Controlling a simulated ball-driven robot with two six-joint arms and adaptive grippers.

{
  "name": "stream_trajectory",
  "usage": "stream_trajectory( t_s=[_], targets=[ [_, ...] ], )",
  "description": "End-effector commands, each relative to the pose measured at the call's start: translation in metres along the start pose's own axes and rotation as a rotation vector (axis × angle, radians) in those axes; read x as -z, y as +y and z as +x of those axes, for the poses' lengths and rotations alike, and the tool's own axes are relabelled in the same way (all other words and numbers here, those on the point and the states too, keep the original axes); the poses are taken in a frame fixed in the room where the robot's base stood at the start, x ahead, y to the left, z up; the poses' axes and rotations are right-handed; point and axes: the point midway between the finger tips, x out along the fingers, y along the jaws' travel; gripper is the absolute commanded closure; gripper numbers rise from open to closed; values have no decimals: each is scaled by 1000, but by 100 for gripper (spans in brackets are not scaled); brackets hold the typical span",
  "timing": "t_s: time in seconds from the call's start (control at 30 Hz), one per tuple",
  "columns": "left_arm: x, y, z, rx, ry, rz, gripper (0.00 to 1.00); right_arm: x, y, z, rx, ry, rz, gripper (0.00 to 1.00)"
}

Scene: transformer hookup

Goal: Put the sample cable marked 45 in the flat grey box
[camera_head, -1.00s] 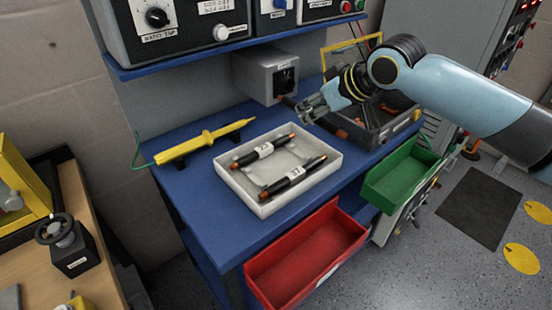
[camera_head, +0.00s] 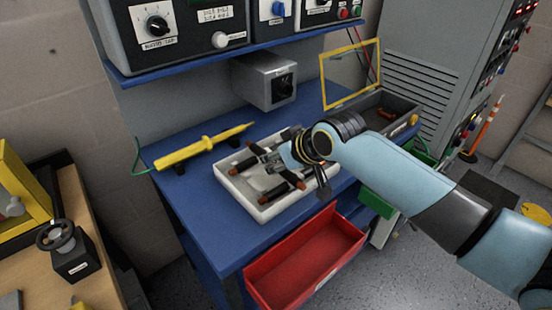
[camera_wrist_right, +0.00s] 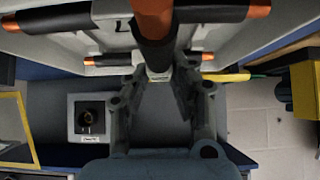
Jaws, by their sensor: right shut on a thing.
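My right gripper (camera_head: 277,163) is shut on a black sample cable with orange ends (camera_wrist_right: 154,50), above the whitish shallow tray (camera_head: 240,193). No number can be read on the held cable. Two similar black-and-orange cables lie in the tray, a far one (camera_head: 245,163) and a near one (camera_head: 268,193); the gripper and held cable partly cover them. I cannot tell whether the held cable touches them. A flat dark grey box (camera_head: 401,130) with a yellow-framed clear lid (camera_head: 350,75) stands open at the right, an orange-tipped thing (camera_head: 386,113) inside. My left gripper is not in view.
A yellow probe (camera_head: 203,147) lies left of the tray. A grey box with a dark opening (camera_head: 262,82) stands behind, under the instrument shelf. A red drawer (camera_head: 305,262) and a green drawer (camera_head: 375,203) stick out below the bench's front edge.

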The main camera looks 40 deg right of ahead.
Motion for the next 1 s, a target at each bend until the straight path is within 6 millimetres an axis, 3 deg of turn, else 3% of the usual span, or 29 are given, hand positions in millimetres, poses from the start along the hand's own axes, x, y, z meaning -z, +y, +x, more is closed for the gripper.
stream_trajectory(
  t_s=[0.17, 0.2, 0.37, 0.73, 1.0],
  targets=[
    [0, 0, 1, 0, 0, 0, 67, -2, 0, 3, 0, 0, 0, 100],
    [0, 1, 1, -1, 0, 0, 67, -3, 0, 2, 0, -1, 0, 75],
    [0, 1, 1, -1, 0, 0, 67, -2, 0, 2, 0, -1, 0, 55],
    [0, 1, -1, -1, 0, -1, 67, 0, 1, -6, -1, 0, 0, 55],
    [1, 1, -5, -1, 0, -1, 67, 0, 0, -63, 0, 0, -4, 55]
  ],
)
